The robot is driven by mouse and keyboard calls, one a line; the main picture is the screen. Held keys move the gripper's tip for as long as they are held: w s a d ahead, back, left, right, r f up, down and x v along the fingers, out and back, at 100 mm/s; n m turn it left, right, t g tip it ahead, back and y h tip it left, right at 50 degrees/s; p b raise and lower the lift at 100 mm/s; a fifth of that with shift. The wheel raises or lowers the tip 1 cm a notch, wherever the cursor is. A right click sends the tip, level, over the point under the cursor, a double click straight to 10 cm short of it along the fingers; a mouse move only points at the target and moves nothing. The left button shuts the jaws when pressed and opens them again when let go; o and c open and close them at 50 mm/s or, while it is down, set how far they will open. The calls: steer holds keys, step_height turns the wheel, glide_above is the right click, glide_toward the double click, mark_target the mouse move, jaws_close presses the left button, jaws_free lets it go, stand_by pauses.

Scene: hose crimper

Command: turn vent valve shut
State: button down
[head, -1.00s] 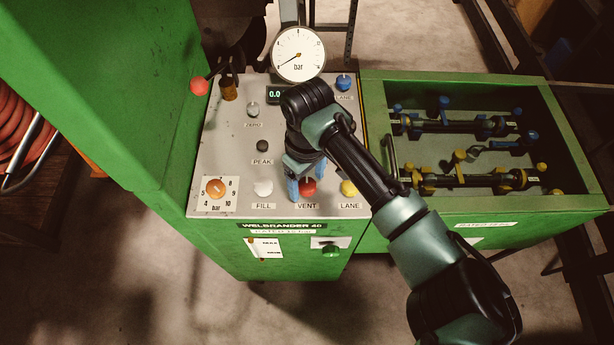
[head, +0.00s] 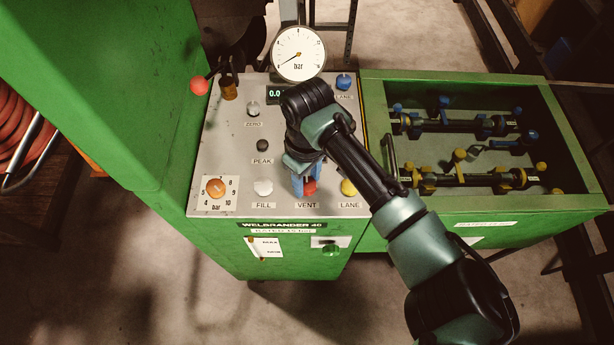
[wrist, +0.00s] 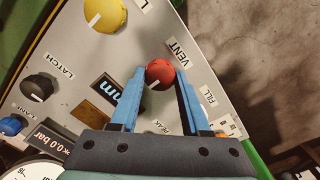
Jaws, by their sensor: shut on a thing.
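The red vent knob (head: 309,187) sits on the grey panel above the VENT label, between the white FILL knob and the yellow LANE knob. In the wrist view the red knob (wrist: 159,72) is between the two blue fingers, and a white pointer mark shows on its lower left side. My gripper (head: 305,184) is shut on the red knob, coming down from above. In the wrist view the fingers of my gripper (wrist: 160,80) flank the knob. In the head view my gripper partly hides the knob.
The white FILL knob (head: 263,187) and yellow LANE knob (head: 348,187) stand close on either side. An orange knob (head: 215,187) is at far left. The gauge (head: 299,54) needle points low left; the display (head: 277,93) reads 0.0. A green-walled bin (head: 480,205) is at right.

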steer(key=n, duration=0.8)
steer(key=shift+n+p, duration=0.35)
steer(key=shift+n, duration=0.05)
steer(key=n, duration=0.4)
steer(key=shift+n, duration=2.3)
steer(key=shift+b, duration=0.3)
steer(key=shift+c, duration=1.9)
jaws_free()
